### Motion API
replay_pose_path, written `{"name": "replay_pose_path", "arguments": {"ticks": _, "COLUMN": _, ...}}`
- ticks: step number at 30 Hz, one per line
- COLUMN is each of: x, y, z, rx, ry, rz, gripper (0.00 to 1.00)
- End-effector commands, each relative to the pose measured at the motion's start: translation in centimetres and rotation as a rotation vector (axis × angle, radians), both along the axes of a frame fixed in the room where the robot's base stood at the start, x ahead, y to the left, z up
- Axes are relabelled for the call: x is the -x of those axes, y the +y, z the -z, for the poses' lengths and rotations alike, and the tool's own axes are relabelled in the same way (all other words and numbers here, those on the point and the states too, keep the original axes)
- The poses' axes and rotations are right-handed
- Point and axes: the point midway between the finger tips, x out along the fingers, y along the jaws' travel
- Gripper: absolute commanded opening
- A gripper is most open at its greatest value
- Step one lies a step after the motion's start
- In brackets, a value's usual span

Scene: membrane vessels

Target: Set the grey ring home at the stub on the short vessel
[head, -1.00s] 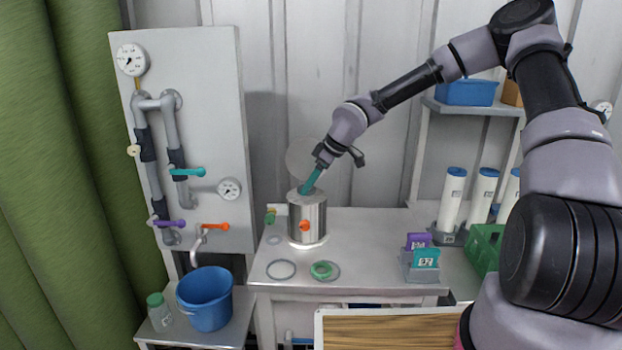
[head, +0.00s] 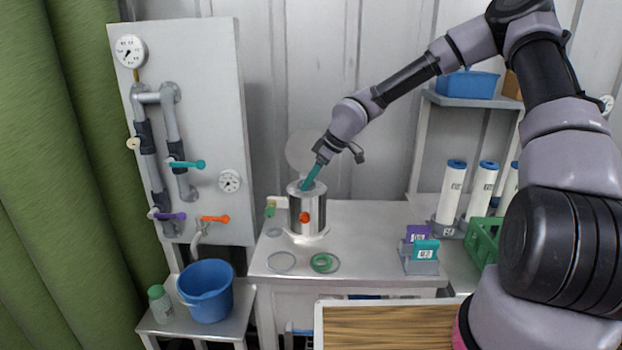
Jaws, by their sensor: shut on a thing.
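The short vessel is a steel cylinder (head: 294,212) standing on the bench, with an orange piece (head: 305,217) low on its front. My gripper (head: 319,164) is above the vessel, shut on a slim teal piece (head: 312,176). The teal piece slants down to the vessel's top; its lower end is at the top, and I cannot tell how far it goes in. Thin grey rings lie flat on the bench: one at front left (head: 281,262) and a smaller one (head: 274,232) beside the vessel. A green ring (head: 321,262) lies within another grey outline. I cannot tell which ring is the task's.
A pale round disc (head: 303,150) stands behind the vessel. A holder (head: 420,265) with purple and teal tags is to the right, near a green rack (head: 485,240) and white tubes (head: 451,193). A blue bucket (head: 207,295) and a pipe panel (head: 215,130) are left. The front bench middle is clear.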

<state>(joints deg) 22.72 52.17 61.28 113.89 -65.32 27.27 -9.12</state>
Motion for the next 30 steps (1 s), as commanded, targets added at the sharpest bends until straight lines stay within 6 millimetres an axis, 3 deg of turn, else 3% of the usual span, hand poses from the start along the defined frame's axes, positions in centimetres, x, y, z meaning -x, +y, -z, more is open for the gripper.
{"name": "replay_pose_path", "arguments": {"ticks": 4, "x": 0.1, "y": 0.0, "z": 0.2, "rx": 0.001, "ry": 0.003, "rz": 0.000, "gripper": 0.14}}
{"name": "replay_pose_path", "arguments": {"ticks": 5, "x": 0.1, "y": 0.0, "z": 0.2, "rx": 0.001, "ry": 0.003, "rz": 0.000, "gripper": 0.74}}
{"name": "replay_pose_path", "arguments": {"ticks": 7, "x": 0.1, "y": 0.0, "z": 0.2, "rx": 0.001, "ry": 0.003, "rz": 0.000, "gripper": 1.00}}
{"name": "replay_pose_path", "arguments": {"ticks": 17, "x": 0.1, "y": -0.4, "z": -0.4, "rx": 0.001, "ry": 0.000, "rz": 0.001, "gripper": 1.00}}
{"name": "replay_pose_path", "arguments": {"ticks": 30, "x": 1.3, "y": -4.2, "z": -7.3, "rx": 0.001, "ry": 0.001, "rz": 0.003, "gripper": 1.00}}
